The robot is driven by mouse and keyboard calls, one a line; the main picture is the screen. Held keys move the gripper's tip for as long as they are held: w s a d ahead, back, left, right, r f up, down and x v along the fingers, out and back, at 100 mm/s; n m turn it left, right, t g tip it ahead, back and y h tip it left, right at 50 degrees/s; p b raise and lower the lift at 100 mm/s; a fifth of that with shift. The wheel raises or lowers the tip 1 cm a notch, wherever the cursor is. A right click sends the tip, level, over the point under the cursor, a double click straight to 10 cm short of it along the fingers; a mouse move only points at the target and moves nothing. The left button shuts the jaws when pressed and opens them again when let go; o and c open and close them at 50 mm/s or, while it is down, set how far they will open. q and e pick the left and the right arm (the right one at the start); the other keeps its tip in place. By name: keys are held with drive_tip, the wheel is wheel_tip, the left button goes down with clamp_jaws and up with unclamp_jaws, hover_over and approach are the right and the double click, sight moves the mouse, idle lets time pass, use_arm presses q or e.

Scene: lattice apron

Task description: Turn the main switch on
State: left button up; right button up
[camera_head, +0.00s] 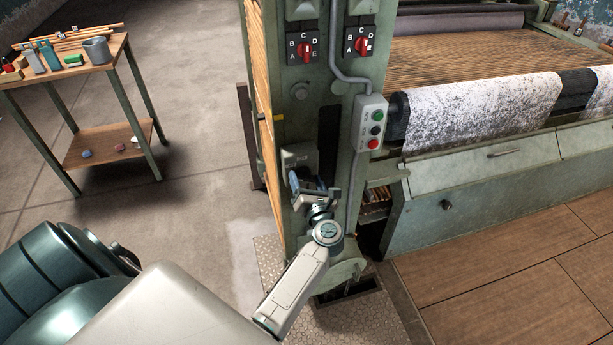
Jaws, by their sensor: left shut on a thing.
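The main switch, a small grey box (298,155), is mounted low on the green machine post, below the dials. My left gripper (308,184) is right at the lower part of this box, with its arm reaching up from below. Its jaws are shut on the switch's handle, which they mostly hide. I cannot make out the handle's exact position. My right gripper is not in view.
Two red rotary dials (306,49) (362,47) sit higher on the post. A push-button box (370,124) with green, black and red buttons hangs at its right edge. A wooden side table (120,45) stands at the far left. Floor between is clear.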

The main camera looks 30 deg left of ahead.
use_arm(q)
drive_tip(key=shift+r+m+p, duration=0.2)
drive_tip(key=shift+m+p, duration=0.1)
drive_tip(key=shift+m, duration=0.2)
drive_tip(key=shift+m+p, duration=0.75)
drive_tip(key=shift+m, duration=0.15)
drive_tip(key=m+p, duration=0.3)
drive_tip(key=m, duration=0.1)
drive_tip(key=shift+m, duration=0.3)
drive_tip(key=m+p, duration=0.3)
drive_tip(key=shift+w+f+m, duration=0.1)
drive_tip(key=shift+f+m, duration=0.05)
drive_tip(key=shift+m, duration=0.15)
drive_tip(key=shift+f+m+p, duration=0.15)
drive_tip(key=shift+m+p, duration=0.4)
drive_tip(key=shift+m, duration=0.15)
drive_tip(key=o, duration=1)
